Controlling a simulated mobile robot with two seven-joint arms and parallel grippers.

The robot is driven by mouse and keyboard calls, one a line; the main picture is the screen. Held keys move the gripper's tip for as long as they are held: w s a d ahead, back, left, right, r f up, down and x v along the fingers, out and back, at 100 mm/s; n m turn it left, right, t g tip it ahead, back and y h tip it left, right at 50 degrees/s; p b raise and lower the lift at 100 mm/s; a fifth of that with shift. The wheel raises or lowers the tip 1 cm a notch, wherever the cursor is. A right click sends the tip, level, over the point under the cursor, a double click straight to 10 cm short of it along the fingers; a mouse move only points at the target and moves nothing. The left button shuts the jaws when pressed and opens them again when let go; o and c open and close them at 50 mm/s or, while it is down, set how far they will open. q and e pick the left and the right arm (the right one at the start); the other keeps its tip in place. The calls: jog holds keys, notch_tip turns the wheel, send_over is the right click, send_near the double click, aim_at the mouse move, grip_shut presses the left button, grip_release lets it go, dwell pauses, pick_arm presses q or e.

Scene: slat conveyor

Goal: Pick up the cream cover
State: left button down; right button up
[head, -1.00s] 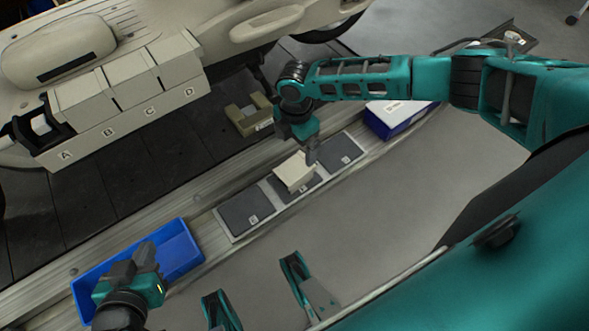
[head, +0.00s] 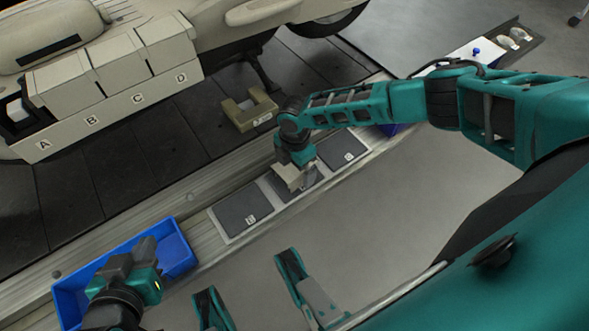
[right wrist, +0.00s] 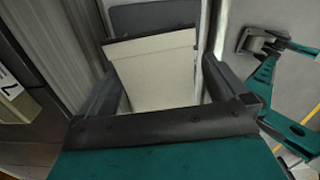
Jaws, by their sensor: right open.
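The cream cover (head: 290,180) is a pale block on the middle dark pad of the grey strip along the slat conveyor. My right gripper (head: 299,178) is over it, hiding part of it. In the right wrist view the cover (right wrist: 155,70) lies between the two dark fingers of my right gripper (right wrist: 160,90), which are open. A gap shows at the right finger; contact at the left cannot be told. My left gripper (head: 143,263) is over the blue bin at lower left; its fingers are too unclear to judge.
The blue bin (head: 180,243) stands at lower left. Dark pads lie left (head: 243,207) and right (head: 341,149) of the cover. A lettered housing (head: 120,111) at upper left has an open slot at A.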

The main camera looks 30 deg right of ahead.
jog(key=shift+r, duration=0.1)
jog(key=c, duration=1.1)
jog(key=shift+r, duration=0.1)
